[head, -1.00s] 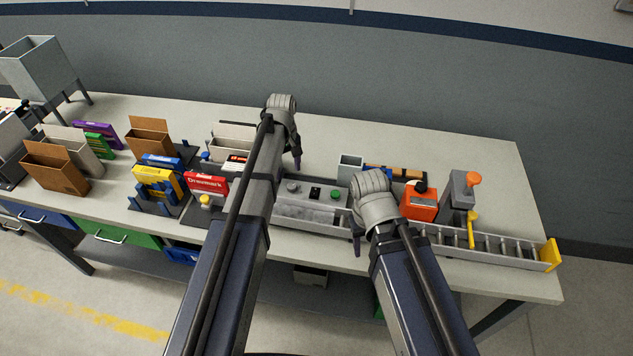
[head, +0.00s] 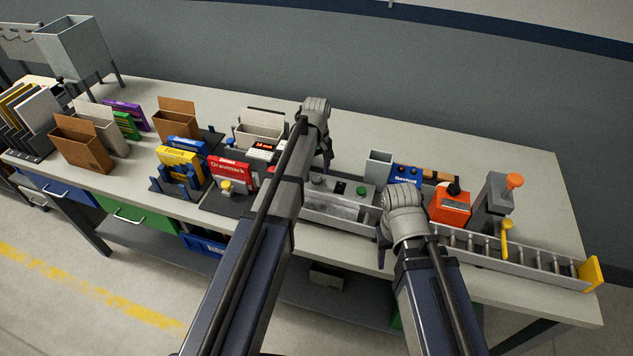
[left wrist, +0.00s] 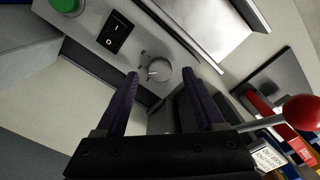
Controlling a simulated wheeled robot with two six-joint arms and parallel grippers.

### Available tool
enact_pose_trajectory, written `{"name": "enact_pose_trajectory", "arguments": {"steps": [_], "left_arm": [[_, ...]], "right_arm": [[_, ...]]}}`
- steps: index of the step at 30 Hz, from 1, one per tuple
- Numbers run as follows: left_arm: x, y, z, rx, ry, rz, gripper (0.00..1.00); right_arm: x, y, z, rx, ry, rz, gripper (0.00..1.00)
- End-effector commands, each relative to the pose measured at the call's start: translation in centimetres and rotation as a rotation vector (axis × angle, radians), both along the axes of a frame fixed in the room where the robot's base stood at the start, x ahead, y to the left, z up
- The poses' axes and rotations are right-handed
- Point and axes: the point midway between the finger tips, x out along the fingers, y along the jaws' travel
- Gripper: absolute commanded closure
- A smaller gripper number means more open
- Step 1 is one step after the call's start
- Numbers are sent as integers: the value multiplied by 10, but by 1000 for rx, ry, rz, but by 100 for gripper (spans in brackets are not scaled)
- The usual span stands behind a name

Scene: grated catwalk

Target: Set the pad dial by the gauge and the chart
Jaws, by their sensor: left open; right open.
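The pad dial appears to be the grey round knob with a pointer mark in the left wrist view (left wrist: 156,70); it also shows in the head view on the grey control box (head: 330,206). A black rocker switch (left wrist: 115,33) and a green button (left wrist: 68,4) sit beside it. My left gripper (left wrist: 160,75) is open, its fingers spread either side of the knob in the picture; contact cannot be told. My right gripper (head: 382,255) is open in front of the box's right end. I cannot identify the chart.
A red ball-ended lever (left wrist: 303,112) is close to my left gripper. To the left stand a red Drawmark box (head: 232,175), a yellow box (head: 181,164) and cardboard boxes. A roller conveyor (head: 520,262) lies right.

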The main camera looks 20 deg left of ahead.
Motion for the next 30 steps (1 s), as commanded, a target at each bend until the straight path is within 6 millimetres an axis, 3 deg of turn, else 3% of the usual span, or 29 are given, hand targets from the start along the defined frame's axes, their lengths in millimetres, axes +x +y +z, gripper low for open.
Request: {"name": "enact_pose_trajectory", "arguments": {"steps": [1,3,14,30], "left_arm": [[0,0,-11,0,0,0,29],[0,0,-16,0,0,0,29],[0,0,-17,0,0,0,29],[0,0,-17,0,0,0,90]], "right_arm": [[0,0,-11,0,0,0,50],[0,0,-16,0,0,0,50],[0,0,-17,0,0,0,50],[0,0,-17,0,0,0,50]]}}
